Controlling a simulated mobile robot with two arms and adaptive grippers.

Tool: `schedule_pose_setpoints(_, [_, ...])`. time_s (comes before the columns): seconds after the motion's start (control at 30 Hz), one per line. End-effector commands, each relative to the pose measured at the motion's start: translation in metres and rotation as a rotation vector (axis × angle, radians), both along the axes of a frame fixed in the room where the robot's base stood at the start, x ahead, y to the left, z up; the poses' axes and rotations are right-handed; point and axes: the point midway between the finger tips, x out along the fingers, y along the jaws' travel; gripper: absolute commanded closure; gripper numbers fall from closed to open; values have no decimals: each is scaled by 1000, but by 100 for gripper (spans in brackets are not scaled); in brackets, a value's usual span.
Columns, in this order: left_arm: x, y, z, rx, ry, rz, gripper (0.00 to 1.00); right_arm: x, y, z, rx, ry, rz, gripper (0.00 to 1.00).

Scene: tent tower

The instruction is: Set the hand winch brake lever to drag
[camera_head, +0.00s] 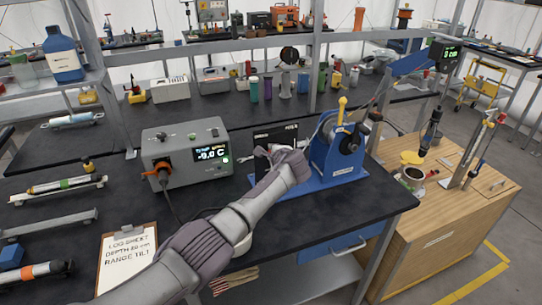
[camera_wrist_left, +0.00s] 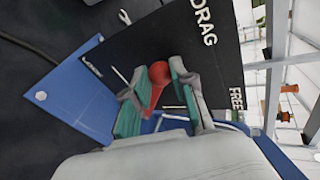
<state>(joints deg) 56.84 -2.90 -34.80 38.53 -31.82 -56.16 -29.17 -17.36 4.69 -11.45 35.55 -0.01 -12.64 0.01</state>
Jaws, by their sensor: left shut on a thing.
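The hand winch (camera_head: 335,150) is a blue frame with a drum on the dark bench. Its black plate (camera_head: 275,134) stands at its left side. In the left wrist view the plate (camera_wrist_left: 150,40) shows the words DRAG and FREE and thin white marks. The brake lever (camera_wrist_left: 158,75) is red with a round knob. My left gripper (camera_wrist_left: 158,92) is shut on the lever, one teal-padded finger on each side below the knob. In the head view the left gripper (camera_head: 270,152) is at the plate and hides the lever. Which mark the lever points to is unclear. My right gripper is not in view.
A grey temperature box (camera_head: 187,152) with a lit display and cable stands left of the winch. A clipboard (camera_head: 128,255) lies at front left. A wooden cabinet (camera_head: 445,210) with a cup and poles stands right. Bare bench lies in front of the winch.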

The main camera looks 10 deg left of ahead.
Motion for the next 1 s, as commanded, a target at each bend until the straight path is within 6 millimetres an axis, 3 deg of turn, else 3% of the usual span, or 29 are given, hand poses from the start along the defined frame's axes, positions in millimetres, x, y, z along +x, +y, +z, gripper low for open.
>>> schedule_pose_setpoints(0.37, [0,0,0,4,2,0,100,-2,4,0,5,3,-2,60])
schedule_pose_setpoints(0.4, [0,0,0,3,3,-1,69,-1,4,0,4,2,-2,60])
schedule_pose_setpoints(0.53, [0,0,0,2,2,0,50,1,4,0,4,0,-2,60])
schedule_pose_setpoints(1.0, [-6,-5,4,1,-1,-1,50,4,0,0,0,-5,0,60])
